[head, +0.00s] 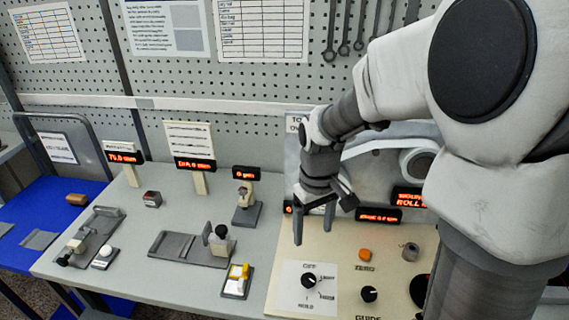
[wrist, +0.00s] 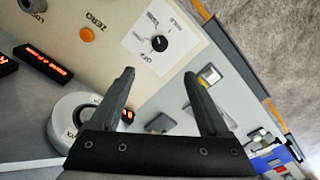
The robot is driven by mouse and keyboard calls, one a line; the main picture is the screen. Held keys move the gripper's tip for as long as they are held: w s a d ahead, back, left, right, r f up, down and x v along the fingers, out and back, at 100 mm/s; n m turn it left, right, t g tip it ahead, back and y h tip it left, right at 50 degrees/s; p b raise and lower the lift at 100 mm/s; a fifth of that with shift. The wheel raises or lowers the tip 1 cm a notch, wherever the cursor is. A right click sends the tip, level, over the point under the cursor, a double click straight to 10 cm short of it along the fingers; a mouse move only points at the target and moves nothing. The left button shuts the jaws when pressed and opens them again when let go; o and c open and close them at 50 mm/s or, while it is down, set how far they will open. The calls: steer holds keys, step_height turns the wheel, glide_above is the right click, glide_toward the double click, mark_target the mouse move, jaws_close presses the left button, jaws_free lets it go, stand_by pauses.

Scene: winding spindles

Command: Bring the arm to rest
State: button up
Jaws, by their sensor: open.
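My gripper (head: 313,226) is open and empty, its two grey fingers pointing down above the back left part of the cream control panel (head: 330,252). In the wrist view the fingers (wrist: 158,92) stand well apart with nothing between them. My white and dark grey arm reaches in from the right and hides part of the machine behind it. On the panel are a black rotary knob (head: 309,280), an orange ZERO button (head: 365,254) and a second black knob (head: 369,294). The black knob also shows in the wrist view (wrist: 159,43), beyond the fingertips.
Left of the panel, the grey bench holds a slide fixture (head: 190,248), a yellow-and-white switch box (head: 237,281), a small stand (head: 246,208) and lit displays on posts (head: 195,164). A blue table (head: 30,215) lies far left. A pegboard (head: 270,90) with wrenches stands behind.

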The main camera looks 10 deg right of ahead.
steer(key=s+r+m+t, duration=0.4)
steer(key=s+r+t, duration=0.1)
steer(key=s+r, duration=0.8)
steer(key=shift+s+t, duration=0.3)
steer(key=shift+s, duration=0.35)
